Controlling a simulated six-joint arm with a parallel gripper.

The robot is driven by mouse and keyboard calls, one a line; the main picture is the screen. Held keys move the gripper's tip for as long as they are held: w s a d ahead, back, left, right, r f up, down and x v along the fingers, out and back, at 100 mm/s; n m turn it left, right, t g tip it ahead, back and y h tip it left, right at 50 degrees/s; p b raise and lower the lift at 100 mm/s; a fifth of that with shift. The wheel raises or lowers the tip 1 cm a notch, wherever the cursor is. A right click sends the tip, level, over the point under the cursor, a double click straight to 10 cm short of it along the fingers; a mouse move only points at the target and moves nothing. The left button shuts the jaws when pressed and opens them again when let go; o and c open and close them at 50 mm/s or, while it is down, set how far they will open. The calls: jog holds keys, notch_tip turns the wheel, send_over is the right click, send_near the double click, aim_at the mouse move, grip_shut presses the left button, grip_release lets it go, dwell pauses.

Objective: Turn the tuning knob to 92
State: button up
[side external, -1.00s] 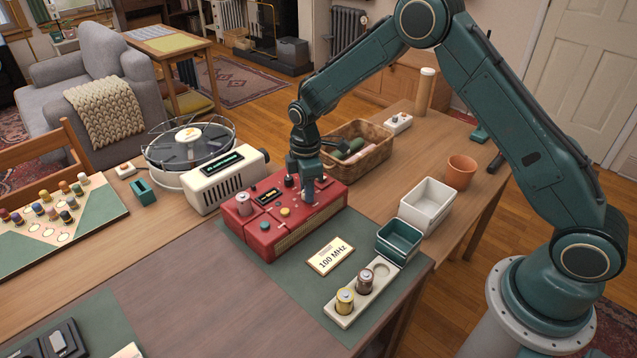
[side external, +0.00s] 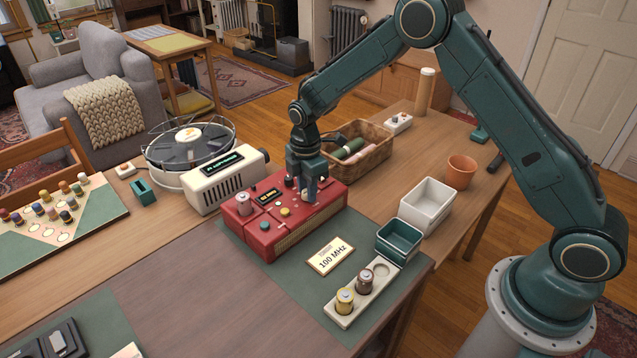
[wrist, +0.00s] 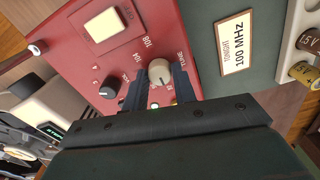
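My gripper (side external: 308,190) hides the knob in the side view.
A dark knob (wrist: 110,88) stands beside the tuning knob. A card (side external: 331,257) reading "100 MHz" lies before the radio. A battery tray (side external: 345,312), green bin (side external: 399,240), white bin (side external: 425,206), wicker basket (side external: 375,163) and cream radio (side external: 228,182) stand around.

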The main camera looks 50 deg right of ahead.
jog(key=o, duration=0.4)
jog(key=shift+r, duration=0.15)
notch_tip(320, 180, up, 14)
jog(key=shift+f, duration=0.2)
dwell(0.4)
jog(key=shift+r, duration=0.1)
